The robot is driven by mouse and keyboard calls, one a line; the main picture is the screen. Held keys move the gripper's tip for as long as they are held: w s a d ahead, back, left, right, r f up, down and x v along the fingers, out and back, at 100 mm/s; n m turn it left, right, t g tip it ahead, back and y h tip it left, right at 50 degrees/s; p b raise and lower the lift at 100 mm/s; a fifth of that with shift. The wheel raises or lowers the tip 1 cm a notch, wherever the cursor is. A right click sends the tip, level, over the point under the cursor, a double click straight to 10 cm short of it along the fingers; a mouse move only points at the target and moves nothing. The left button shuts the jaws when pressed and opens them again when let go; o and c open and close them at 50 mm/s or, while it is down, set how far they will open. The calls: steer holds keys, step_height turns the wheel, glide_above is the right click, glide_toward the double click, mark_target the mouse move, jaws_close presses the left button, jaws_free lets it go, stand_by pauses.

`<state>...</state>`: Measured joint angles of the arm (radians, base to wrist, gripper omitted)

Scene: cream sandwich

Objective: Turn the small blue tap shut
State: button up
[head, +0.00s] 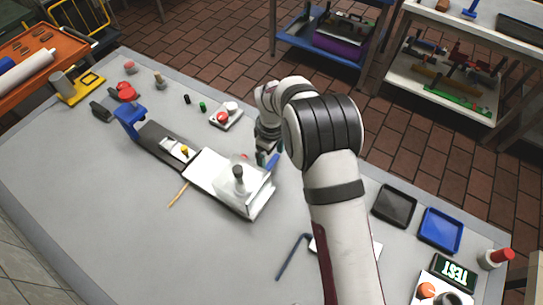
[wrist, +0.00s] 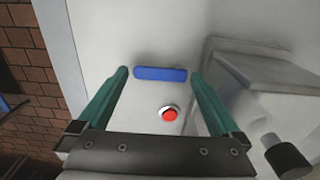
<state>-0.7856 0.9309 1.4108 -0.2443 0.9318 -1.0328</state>
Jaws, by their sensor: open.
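The small blue tap (wrist: 160,74) shows in the wrist view as a short rounded bar lying crosswise on a pale surface. In the head view the blue tap (head: 272,163) sits at the right end of the white machine (head: 207,172), partly behind my gripper. My gripper (wrist: 159,76) is open, with its green fingertips on either side of the tap's two ends. A gap shows at each end, and nothing is held. In the head view my gripper (head: 264,156) points down beside the machine's far right end.
A red button (wrist: 170,113) lies close to the tap, between the fingers. A clear box (wrist: 262,90) with a dark-capped part stands to the right in the wrist view. Black (head: 395,206) and blue (head: 440,231) trays lie right of my arm. The table's left front is clear.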

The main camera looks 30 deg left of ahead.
steer(key=shift+c, duration=0.2)
steer(key=c, duration=1)
steer(key=shift+c, duration=0.2)
steer(key=shift+m, duration=0.3)
steer(key=m, duration=0.1)
steer(key=d+m, duration=0.1)
steer(key=m, duration=0.1)
steer(key=shift+m, duration=0.3)
steer(key=m, duration=0.4)
steer(key=shift+s+d+m, duration=0.3)
steer(key=shift+s+d, duration=0.05)
steer(key=m, duration=0.4)
steer(key=shift+s+d, duration=0.3)
steer(key=shift+s, duration=0.05)
steer(key=shift+s+d+m, duration=0.1)
steer(key=shift+s+m, duration=0.15)
steer(key=shift+m, duration=1)
steer(key=shift+s+m, duration=0.25)
steer(key=shift+m, duration=1)
